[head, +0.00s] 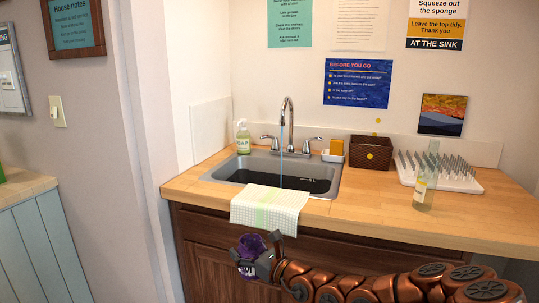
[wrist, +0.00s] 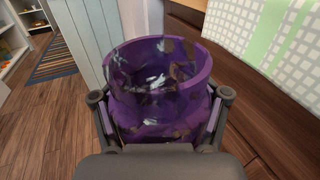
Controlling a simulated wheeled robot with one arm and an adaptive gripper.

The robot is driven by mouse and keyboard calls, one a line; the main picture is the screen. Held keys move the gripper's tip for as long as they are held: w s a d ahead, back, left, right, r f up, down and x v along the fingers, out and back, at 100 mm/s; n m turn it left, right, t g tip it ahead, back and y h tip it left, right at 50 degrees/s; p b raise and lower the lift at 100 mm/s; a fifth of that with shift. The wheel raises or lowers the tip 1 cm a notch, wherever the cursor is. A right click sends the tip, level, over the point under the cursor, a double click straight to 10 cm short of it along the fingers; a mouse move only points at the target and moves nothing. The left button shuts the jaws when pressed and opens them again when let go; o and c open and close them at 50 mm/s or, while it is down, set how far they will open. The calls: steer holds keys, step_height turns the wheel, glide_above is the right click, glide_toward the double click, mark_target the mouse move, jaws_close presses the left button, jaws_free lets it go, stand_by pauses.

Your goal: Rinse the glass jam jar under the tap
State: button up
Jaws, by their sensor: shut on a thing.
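My gripper (head: 262,262) is shut on the purple-tinted glass jam jar (head: 250,247), low in front of the cabinet and below the counter edge. In the wrist view the jar (wrist: 160,75) sits between both fingers, its open mouth up, with brown and pale smears on the glass. The tap (head: 288,112) stands behind the sink (head: 230,171), and a thin blue-white stream of water (head: 281,160) falls from it into the basin. The jar is apart from the stream, in front of and below the sink.
A checked cloth (head: 268,208) hangs over the sink's front edge. A soap bottle (head: 243,137), a sponge holder (head: 333,152), a brown basket (head: 371,153), a drying rack (head: 440,172) and a glass bottle (head: 424,188) stand on the counter. The counter's front right (head: 350,220) is clear.

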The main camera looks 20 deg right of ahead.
steer(key=s+d+r+h, duration=0.1)
steer(key=d+r, duration=0.4)
steer(key=d, duration=0.1)
steer(key=d+r+m+t+h, duration=0.1)
steer(key=d+r, duration=0.5)
steer(key=s+d+r+m, duration=0.1)
steer(key=d+r, duration=0.4)
steer(key=d, duration=0.2)
steer(key=shift+s+r+h, duration=0.35)
steer(key=shift+r+h, duration=0.05)
